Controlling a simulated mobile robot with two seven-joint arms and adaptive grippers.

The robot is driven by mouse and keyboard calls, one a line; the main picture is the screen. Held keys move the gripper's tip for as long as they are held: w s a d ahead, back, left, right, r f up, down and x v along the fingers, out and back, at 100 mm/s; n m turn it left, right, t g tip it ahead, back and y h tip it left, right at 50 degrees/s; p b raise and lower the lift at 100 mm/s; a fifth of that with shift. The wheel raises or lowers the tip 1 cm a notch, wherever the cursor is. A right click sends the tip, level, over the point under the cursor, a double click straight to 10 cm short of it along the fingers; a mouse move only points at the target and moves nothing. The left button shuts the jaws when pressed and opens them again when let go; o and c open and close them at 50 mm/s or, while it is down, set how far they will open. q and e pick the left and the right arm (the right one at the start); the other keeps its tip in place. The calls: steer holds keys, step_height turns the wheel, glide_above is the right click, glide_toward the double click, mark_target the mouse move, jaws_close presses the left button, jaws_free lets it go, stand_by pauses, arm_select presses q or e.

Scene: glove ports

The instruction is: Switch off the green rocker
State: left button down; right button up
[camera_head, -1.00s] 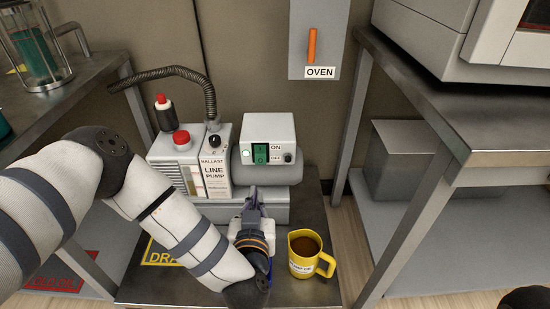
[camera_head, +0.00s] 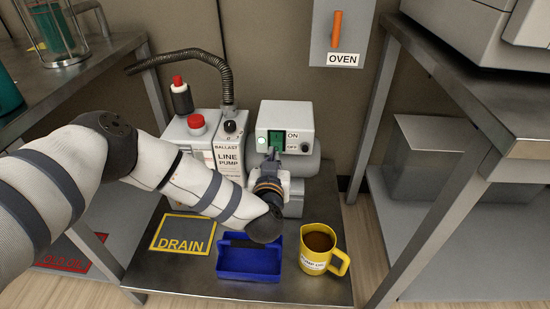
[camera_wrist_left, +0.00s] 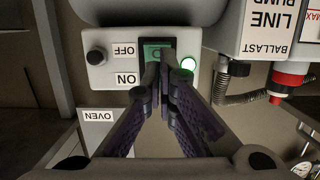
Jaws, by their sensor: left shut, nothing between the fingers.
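The green rocker (camera_head: 277,139) is on the front of a pale switch box (camera_head: 298,116), between a lit green lamp (camera_head: 262,141) and ON/OFF labels, with ON above OFF. My left gripper (camera_head: 272,155) is shut and empty, its fingertips at the rocker's lower part in the head view. In the left wrist view, which shows the box upside down, the fingers (camera_wrist_left: 165,62) cover part of the rocker (camera_wrist_left: 154,46); its OFF-side end shows. I cannot tell whether the tips touch it. The lamp is bright there too (camera_wrist_left: 188,63). My right gripper is out of view.
The line pump (camera_head: 228,160) with a red knob stands left of the box. A blue tray (camera_head: 248,276), a yellow mug (camera_head: 338,262) of brown liquid and a DRAIN plate (camera_head: 183,234) are in front. An orange OVEN lever (camera_head: 337,29) is above right.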

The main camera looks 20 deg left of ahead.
mark_target(276, 142)
arm_select(q)
steer(key=x, duration=0.3)
steer(key=shift+b, duration=0.4)
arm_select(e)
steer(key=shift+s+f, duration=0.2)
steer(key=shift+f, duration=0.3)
